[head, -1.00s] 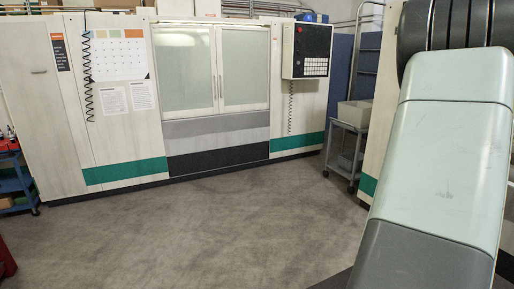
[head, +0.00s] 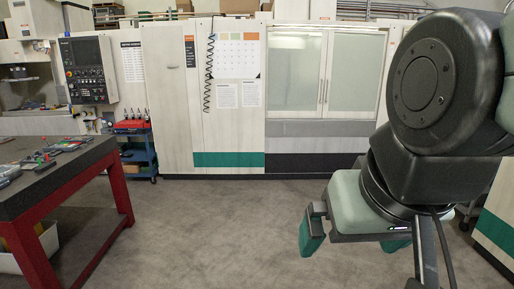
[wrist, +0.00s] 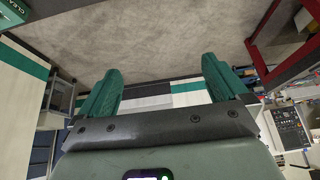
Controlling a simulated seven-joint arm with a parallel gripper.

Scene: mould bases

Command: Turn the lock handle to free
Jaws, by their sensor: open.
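My gripper (head: 358,238) is at the lower right of the head view, with green fingers hanging down over open floor. In the wrist view my gripper (wrist: 162,90) shows its two green fingers spread wide apart with nothing between them. I cannot pick out a lock handle in either view. A dark-topped table with red legs (head: 72,170) stands at the left of the head view, well away from my gripper, with several small items on it too small to identify.
A white machine cabinet (head: 175,115) with glass doors (head: 322,72) spans the back. A blue cart (head: 138,155) stands before it. A machine control panel (head: 87,68) is at the back left. A white bin (head: 38,247) sits under the table. The grey floor (head: 210,235) between is clear.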

